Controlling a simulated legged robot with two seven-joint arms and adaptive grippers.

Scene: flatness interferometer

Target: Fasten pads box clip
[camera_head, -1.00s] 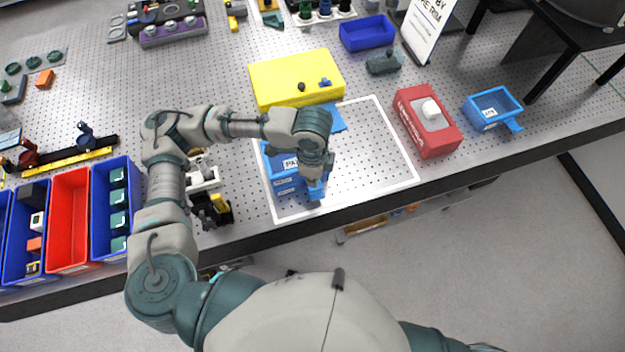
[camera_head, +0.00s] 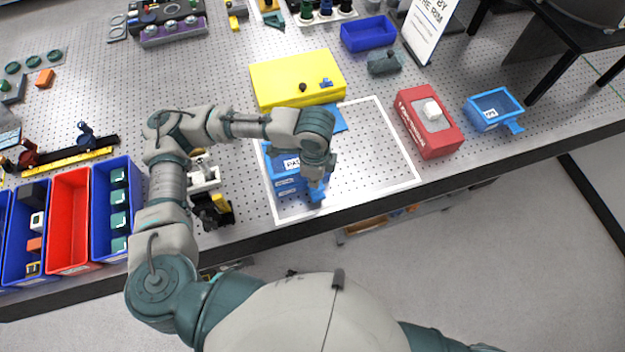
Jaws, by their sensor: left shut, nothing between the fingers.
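The blue pads box (camera_head: 284,178) stands inside the white-outlined area near the front edge of the bench, with a white label partly reading "PA". Its blue clip (camera_head: 317,194) is on the right front side. My left gripper (camera_head: 316,183) is shut, pointing down right at the clip, with nothing between its fingers. Whether it touches the clip cannot be told. My left wrist hides much of the box's top and right side. My right gripper is not in view.
A yellow case (camera_head: 297,78) lies behind the box. A red box (camera_head: 429,122) and a blue open box (camera_head: 493,108) stand to the right. Blue and red bins (camera_head: 70,218) stand at the left. The right part of the outlined area (camera_head: 419,180) is clear.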

